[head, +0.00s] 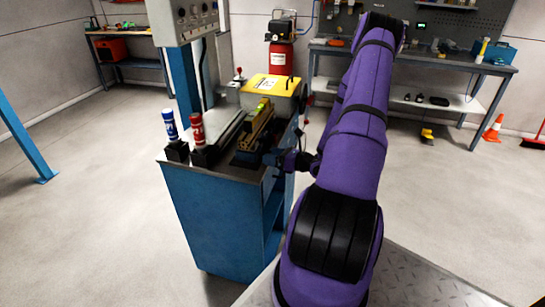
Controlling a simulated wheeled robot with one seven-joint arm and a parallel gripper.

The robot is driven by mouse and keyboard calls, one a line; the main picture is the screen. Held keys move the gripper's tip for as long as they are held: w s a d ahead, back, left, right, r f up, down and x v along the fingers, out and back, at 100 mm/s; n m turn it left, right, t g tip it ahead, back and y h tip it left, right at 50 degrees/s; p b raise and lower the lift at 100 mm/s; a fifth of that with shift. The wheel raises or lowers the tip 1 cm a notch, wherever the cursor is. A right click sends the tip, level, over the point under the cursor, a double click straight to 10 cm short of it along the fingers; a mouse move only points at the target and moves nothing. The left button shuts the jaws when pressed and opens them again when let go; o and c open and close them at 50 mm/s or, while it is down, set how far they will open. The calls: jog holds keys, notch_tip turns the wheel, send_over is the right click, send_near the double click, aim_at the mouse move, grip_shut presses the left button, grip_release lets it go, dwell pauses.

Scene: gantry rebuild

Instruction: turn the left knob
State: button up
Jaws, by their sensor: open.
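A grey control box (184,24) is at the top left, on a blue post, partly cut off by the frame's top edge. Its face carries a row of small knobs or buttons (194,11). They are too small to tell apart, so I cannot tell which is the left knob or how it is turned. My gripper (279,161) is dark and small, at the right edge of the blue cart's top, well below and to the right of the control box. It is open, and nothing shows in it. My purple arm hides part of the space behind it.
The blue cart (212,215) bears a blue marker (170,125), a red marker (197,130), a brass-coloured vise-like device (257,128) and a yellow-topped box (270,84). A red cylinder (281,58) stands behind. A workbench (420,58) is at the back right. Floor left of the cart is clear.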

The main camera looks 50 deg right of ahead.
jog(key=v, duration=1)
jog(key=shift+s+d, duration=0.15)
jog(key=shift+s, duration=0.25)
jog(key=shift+f, duration=0.1)
jog(key=w+a+n+y, duration=0.3)
jog(key=w+n, duration=0.2)
jog(key=w, duration=0.5)
jog(key=shift+w+f+n+g, duration=0.3)
jog(key=shift+f+g, duration=0.05)
jog(key=shift+g, duration=0.05)
jog(key=shift+a, duration=0.15)
